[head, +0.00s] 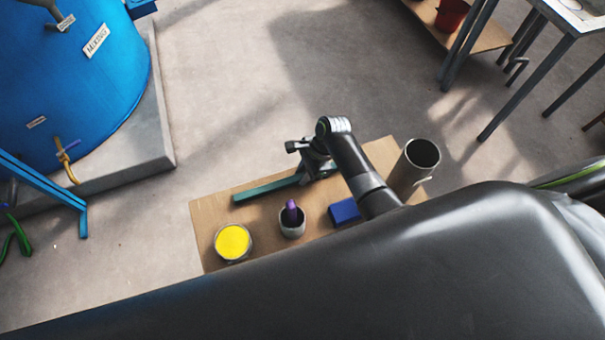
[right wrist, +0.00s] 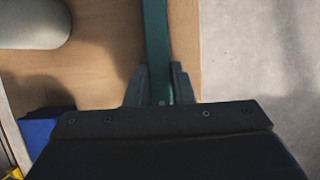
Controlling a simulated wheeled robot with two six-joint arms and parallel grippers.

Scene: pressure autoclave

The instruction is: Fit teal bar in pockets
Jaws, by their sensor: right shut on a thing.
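The teal bar (head: 268,189) is a long, straight bar over the far edge of a wooden board in the head view. My right gripper (head: 306,172) is shut on it near its right end. In the right wrist view the bar (right wrist: 156,45) runs up the picture between the two fingers of the right gripper (right wrist: 160,88). I cannot tell whether the bar touches the board or is held just above it. No pockets can be made out. My left gripper is not in view.
On the wooden board (head: 212,208) stand a tin of yellow (head: 233,242), a grey cup (head: 292,228) with a purple item, a blue block (head: 344,211) and a tall grey cylinder (head: 420,158). A blue tank (head: 70,80) stands on a plinth at left. Open floor lies between.

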